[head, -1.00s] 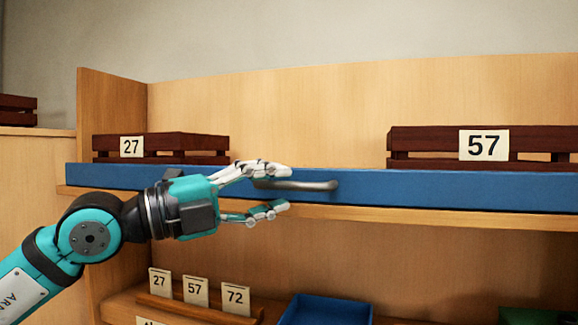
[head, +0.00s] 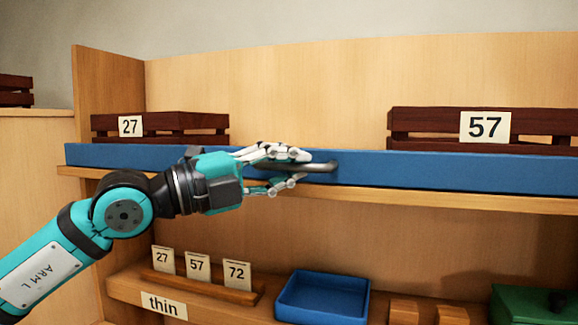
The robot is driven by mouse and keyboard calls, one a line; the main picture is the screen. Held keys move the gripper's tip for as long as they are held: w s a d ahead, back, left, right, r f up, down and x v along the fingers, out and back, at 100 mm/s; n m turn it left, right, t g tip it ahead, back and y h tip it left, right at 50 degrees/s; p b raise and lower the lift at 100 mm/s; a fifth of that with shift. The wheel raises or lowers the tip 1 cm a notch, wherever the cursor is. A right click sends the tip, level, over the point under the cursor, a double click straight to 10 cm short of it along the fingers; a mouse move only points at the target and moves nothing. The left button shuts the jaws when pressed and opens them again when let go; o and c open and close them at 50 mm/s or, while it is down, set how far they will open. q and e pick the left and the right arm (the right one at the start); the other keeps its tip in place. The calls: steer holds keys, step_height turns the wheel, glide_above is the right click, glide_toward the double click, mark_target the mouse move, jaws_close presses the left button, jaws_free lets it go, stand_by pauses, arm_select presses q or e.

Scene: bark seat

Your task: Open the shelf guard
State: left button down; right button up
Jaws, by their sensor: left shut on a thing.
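The shelf guard (head: 460,172) is a long blue bar along the front edge of the upper wooden shelf. A grey metal handle (head: 325,167) sticks out from its front. My left gripper (head: 297,168) comes in from the left and is shut on the handle, with one finger pair above it and one below. The handle's left part is hidden by the fingers. The guard stands upright in front of the crates. My right gripper is not in view.
Dark slatted crates marked 27 (head: 185,124) and 57 (head: 420,127) stand behind the guard. The lower shelf holds number cards (head: 197,266), a blue tray (head: 290,318), wooden blocks (head: 404,311) and a green box (head: 525,305). The wooden side panel (head: 108,105) stands at left.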

arm_select(q)
steer(key=shift+f, duration=0.15)
steer(key=shift+f+b, duration=0.2)
steer(key=shift+b, duration=0.35)
step_height(320, 180, down, 6)
steer(key=m+g+h+b, duration=0.7)
steer(key=m+g+b, duration=1)
steer(key=m, duration=0.9)
steer(key=shift+s+m+g+h, duration=0.15)
steer(key=shift+m+g+h, duration=0.2)
steer(key=shift+g, duration=0.25)
steer(key=shift+a+f+m+g, duration=0.1)
steer(key=shift+m+g, duration=0.2)
steer(key=shift+m, duration=0.05)
